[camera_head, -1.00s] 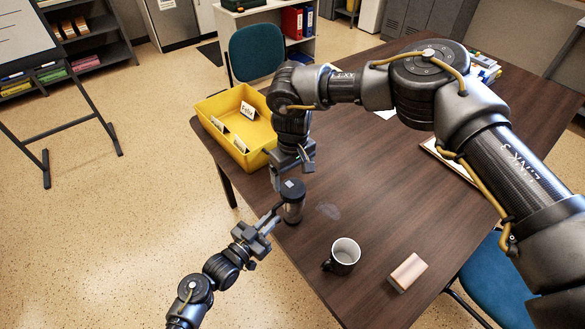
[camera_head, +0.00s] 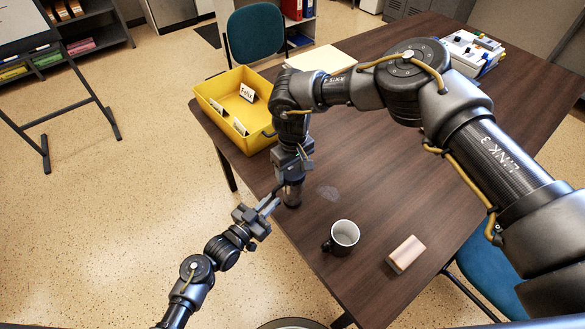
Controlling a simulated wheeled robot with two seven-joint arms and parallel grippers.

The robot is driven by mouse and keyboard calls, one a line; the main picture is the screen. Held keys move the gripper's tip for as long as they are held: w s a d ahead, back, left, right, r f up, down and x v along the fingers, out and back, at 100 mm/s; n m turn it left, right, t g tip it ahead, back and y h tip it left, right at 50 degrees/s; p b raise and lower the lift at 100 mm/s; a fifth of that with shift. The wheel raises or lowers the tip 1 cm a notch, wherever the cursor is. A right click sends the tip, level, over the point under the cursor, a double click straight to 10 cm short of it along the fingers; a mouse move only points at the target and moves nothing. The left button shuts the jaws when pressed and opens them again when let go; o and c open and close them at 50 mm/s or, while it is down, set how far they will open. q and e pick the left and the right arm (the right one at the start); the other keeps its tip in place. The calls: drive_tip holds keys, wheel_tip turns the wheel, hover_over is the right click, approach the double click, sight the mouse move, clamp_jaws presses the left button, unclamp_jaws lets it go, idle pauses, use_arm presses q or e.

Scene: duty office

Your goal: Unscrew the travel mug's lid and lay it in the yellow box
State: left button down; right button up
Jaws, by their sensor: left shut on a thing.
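The dark travel mug (camera_head: 292,194) stands upright near the table's left edge. My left gripper (camera_head: 273,201) is shut on the mug's side, coming from the lower left. My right gripper (camera_head: 291,171) points down over the top of the mug and hides its lid. I cannot see whether its fingers touch the lid or how far they are closed. The yellow box (camera_head: 222,119) sits on the table behind and to the left of the mug, with name cards inside it.
A black mug with a white inside (camera_head: 342,237) stands right of the travel mug. A pinkish-tan block (camera_head: 406,254) lies further right. A blue chair (camera_head: 256,42) is behind the box.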

drive_tip(key=shift+c, duration=1.3)
drive_tip(key=n, duration=1.8)
drive_tip(key=shift+r+n, duration=0.1)
drive_tip(key=shift+n, duration=0.3)
drive_tip(key=n, duration=1.2)
drive_tip(key=shift+w+n, duration=0.1)
drive_tip(key=shift+n, duration=0.2)
drive_tip(key=n, duration=0.4)
drive_tip(key=shift+n, duration=0.3)
drive_tip(key=shift+r, duration=0.25)
